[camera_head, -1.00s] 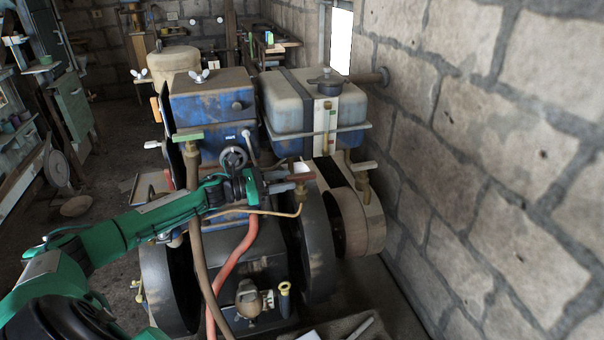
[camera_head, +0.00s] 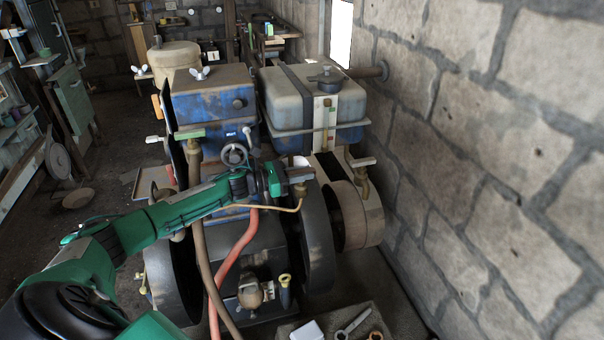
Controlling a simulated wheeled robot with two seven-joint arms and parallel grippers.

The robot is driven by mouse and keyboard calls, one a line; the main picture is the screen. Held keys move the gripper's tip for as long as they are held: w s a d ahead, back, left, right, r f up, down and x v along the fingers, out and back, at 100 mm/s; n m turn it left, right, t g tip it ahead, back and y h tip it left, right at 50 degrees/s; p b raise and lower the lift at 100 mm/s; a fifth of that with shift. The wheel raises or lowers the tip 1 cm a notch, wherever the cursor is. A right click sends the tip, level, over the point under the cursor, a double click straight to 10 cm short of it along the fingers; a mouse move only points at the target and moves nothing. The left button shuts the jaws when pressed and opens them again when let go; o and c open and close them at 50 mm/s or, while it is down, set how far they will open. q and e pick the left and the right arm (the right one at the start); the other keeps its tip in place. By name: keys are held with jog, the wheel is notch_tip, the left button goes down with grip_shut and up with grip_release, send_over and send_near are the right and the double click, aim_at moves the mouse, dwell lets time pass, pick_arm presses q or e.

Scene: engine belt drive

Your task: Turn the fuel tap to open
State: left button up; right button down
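The fuel tap (camera_head: 300,174) seems to be the small fitting under the front of the grey-and-blue fuel tank (camera_head: 315,97), with a thin copper pipe (camera_head: 299,200) bending down from it. Its handle is small and partly hidden by my gripper, so I cannot tell its exact angle. My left gripper (camera_head: 282,180) reaches in from the left and is right at the tap, touching it or very near it. Its fingers are too small and too covered to show whether they are open or shut. My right gripper is out of view.
A second brass tap with a lever (camera_head: 362,164) is to the right, and a green lever (camera_head: 188,134) to the left. A small handwheel (camera_head: 234,154) and a flywheel (camera_head: 315,240) are close to my arm. The stone wall (camera_head: 490,150) bounds the right.

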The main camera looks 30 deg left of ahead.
pick_arm(q)
grip_shut()
